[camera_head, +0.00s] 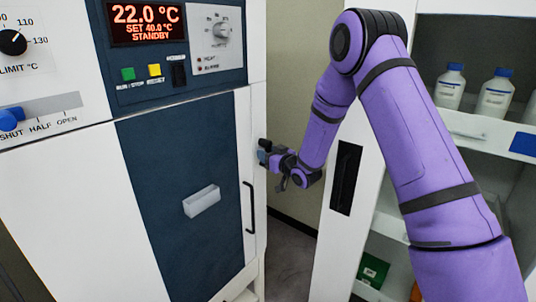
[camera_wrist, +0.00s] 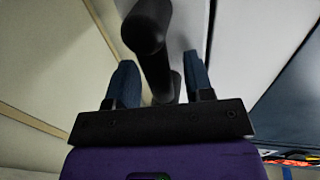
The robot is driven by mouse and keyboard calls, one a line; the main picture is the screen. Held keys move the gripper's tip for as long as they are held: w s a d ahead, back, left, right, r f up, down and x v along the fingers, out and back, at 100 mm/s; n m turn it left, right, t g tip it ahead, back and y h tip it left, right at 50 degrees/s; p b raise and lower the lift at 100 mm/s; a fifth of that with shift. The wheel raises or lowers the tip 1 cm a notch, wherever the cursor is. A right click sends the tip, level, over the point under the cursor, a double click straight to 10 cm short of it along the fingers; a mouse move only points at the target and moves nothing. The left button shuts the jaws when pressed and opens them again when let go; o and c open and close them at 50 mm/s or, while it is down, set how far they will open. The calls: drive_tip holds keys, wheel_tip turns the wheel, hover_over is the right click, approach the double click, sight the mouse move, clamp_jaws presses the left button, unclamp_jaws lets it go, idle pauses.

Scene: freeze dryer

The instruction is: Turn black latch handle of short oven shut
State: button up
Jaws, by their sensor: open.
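A black latch handle (camera_wrist: 150,45) with a rounded end shows in the wrist view. It lies between the two blue fingers of my gripper (camera_wrist: 160,82), which stand apart with gaps visible beside it. In the head view my gripper (camera_head: 277,160) is at the right edge of the white and dark-blue oven (camera_head: 180,190). The latch handle is small and dark there and partly merges with my gripper, so its exact angle is unclear. The oven door looks closed, with a black vertical bar handle (camera_head: 249,207) below my gripper.
The oven's red display (camera_head: 146,22) reads 22.0 °C, set 40.0, standby. A white cabinet (camera_head: 330,235) with a black recessed pull stands at right, beside open shelves with white bottles (camera_head: 497,95). A narrow floor gap (camera_head: 292,240) lies between oven and cabinet.

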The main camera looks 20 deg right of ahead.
sight(254, 146)
clamp_jaws()
drive_tip(key=shift+m, duration=0.3)
drive_tip(key=m, duration=0.2)
drive_tip(key=a+m+g, duration=0.1)
drive_tip(key=m, duration=0.1)
drive_tip(key=shift+s+r, duration=0.2)
drive_tip(key=shift+s, duration=0.2)
drive_tip(key=m, duration=0.2)
drive_tip(key=a+r+m+g, duration=0.1)
drive_tip(key=m, duration=0.2)
drive_tip(key=s+m+g, duration=0.1)
drive_tip(key=m, duration=0.1)
drive_tip(key=shift+a+r+m+y, duration=0.15)
drive_tip(key=shift+r+m+y, duration=0.25)
drive_tip(key=shift+s+a+r+m+g+y, duration=0.1)
drive_tip(key=shift+r+m+g+y, duration=0.15)
drive_tip(key=shift+m, duration=0.6)
drive_tip(key=shift+a+r+m+g+y, duration=0.15)
drive_tip(key=shift+r+m, duration=0.15)
drive_tip(key=shift+m, duration=0.55)
